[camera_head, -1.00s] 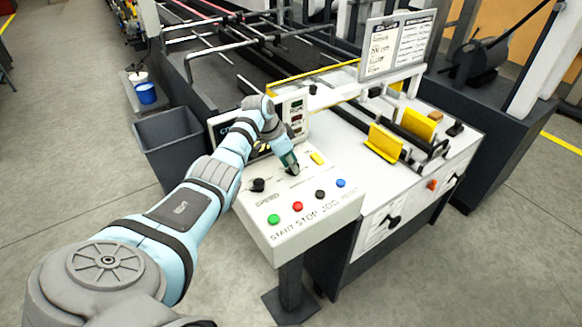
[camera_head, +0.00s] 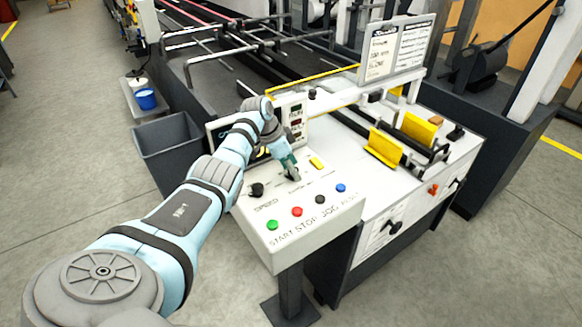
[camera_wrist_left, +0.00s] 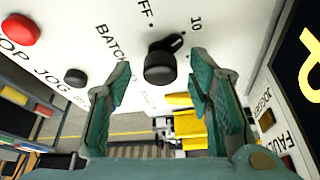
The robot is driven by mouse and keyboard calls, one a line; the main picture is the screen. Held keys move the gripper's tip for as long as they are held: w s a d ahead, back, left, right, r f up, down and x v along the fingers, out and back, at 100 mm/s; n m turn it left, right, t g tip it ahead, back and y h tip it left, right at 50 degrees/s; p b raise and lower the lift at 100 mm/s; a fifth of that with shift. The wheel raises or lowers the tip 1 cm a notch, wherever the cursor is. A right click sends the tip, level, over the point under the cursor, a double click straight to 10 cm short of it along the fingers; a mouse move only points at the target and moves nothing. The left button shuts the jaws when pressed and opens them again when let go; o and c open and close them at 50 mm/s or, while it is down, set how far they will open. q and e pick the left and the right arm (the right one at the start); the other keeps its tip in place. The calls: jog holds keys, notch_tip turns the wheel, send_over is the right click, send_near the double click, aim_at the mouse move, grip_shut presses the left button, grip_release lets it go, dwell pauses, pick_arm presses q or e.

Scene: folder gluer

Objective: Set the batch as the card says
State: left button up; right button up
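The white control panel (camera_head: 305,215) has a black batch knob (camera_wrist_left: 160,67) marked BATCH in the left wrist view. The labels OFF and 10 show beside it. The knob's pointer leans up and right, roughly toward the 10. My left gripper (camera_wrist_left: 161,75) is open, with its two teal fingers on either side of the knob; I cannot tell whether they touch it. In the head view my left gripper (camera_head: 291,170) is over the panel and hides much of the knob. A white card board (camera_head: 398,48) stands at the back right, its print too small to read surely. My right gripper is not in view.
Green (camera_head: 272,225), red (camera_head: 297,211), black (camera_head: 320,199) and blue (camera_head: 341,188) buttons line the panel's front. A speed knob (camera_head: 257,190) and a yellow switch (camera_head: 317,162) are close by. A grey bin (camera_head: 168,140) stands to the left.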

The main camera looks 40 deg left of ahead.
pick_arm(q)
jog(key=shift+s+a+r, duration=0.1)
jog(key=shift+a+r, duration=0.05)
jog(key=shift+r, duration=0.2)
jog(key=v, duration=1.1)
